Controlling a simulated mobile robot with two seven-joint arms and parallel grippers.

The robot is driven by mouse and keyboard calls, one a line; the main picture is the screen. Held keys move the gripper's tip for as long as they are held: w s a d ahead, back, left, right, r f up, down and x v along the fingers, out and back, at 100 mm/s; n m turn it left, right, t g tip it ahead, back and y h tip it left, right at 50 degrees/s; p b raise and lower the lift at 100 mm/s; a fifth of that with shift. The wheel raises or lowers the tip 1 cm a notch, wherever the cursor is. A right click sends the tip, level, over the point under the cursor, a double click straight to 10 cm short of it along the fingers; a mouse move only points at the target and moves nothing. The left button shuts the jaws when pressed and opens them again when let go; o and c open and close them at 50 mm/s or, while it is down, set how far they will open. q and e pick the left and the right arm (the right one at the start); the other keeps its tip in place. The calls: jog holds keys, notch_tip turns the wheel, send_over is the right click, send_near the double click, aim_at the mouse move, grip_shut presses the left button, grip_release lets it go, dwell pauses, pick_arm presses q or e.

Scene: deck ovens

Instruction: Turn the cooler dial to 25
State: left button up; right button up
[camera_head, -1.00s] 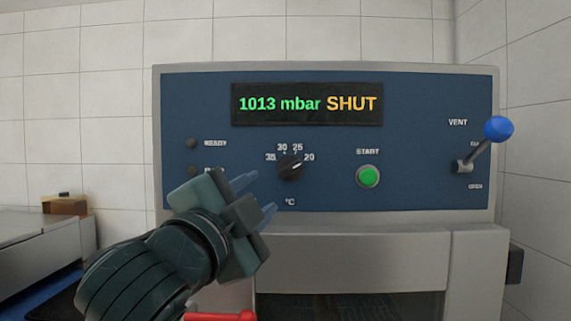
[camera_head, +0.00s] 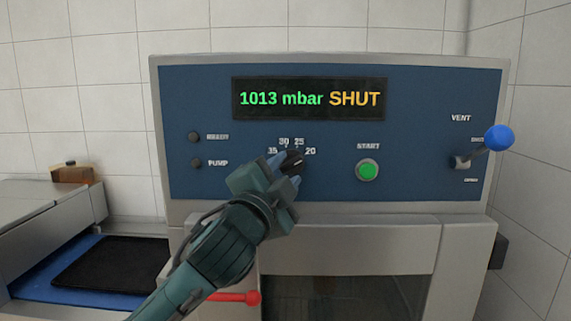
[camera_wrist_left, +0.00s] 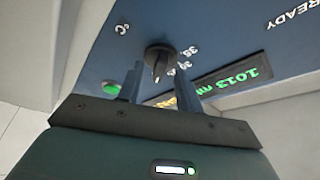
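The cooler dial (camera_head: 292,158) is a black knob on the blue panel (camera_head: 420,120), ringed by the marks 35, 30, 25 and 20. My left gripper (camera_head: 280,174) is in front of it and hides its lower left part. In the left wrist view the dial (camera_wrist_left: 159,52) shows between the two fingertips (camera_wrist_left: 160,78), which are apart. I cannot tell whether the fingers touch it. The dial's light pointer line is on the side towards 20; its exact reading is unclear. My right gripper is not in view.
A lit display (camera_head: 309,98) above reads 1013 mbar SHUT. A green START button (camera_head: 368,170) is right of the dial. The blue-knobbed VENT lever (camera_head: 498,138) sticks out at far right.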

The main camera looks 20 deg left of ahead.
pick_arm(q)
jog(key=shift+w, duration=0.4)
grip_shut()
